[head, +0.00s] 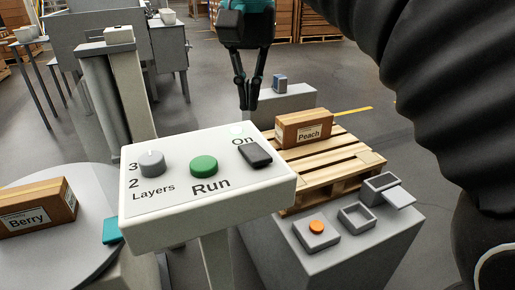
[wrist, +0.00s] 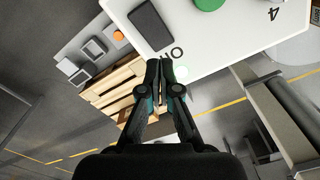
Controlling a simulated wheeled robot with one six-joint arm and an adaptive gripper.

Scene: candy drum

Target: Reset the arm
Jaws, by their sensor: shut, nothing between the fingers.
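My gripper (head: 247,106) hangs pointing down behind the far edge of the white control panel (head: 150,225) in the head view. Its fingers are together and empty. In the wrist view my gripper (wrist: 160,64) shows near the panel's edge, close to the dark rocker switch (wrist: 150,25). The panel carries a grey Layers knob (head: 151,164), a green Run button (head: 204,166) and the dark switch (head: 255,155) marked On. A light by the On label (head: 237,131) glows pale green.
A Peach box (head: 303,129) sits on a wooden pallet (head: 335,165) behind the panel. A grey stand (head: 340,245) at right holds an orange button (head: 316,227) and small open trays (head: 357,215). A Berry box (head: 38,208) lies on a round grey table (head: 60,260) at left.

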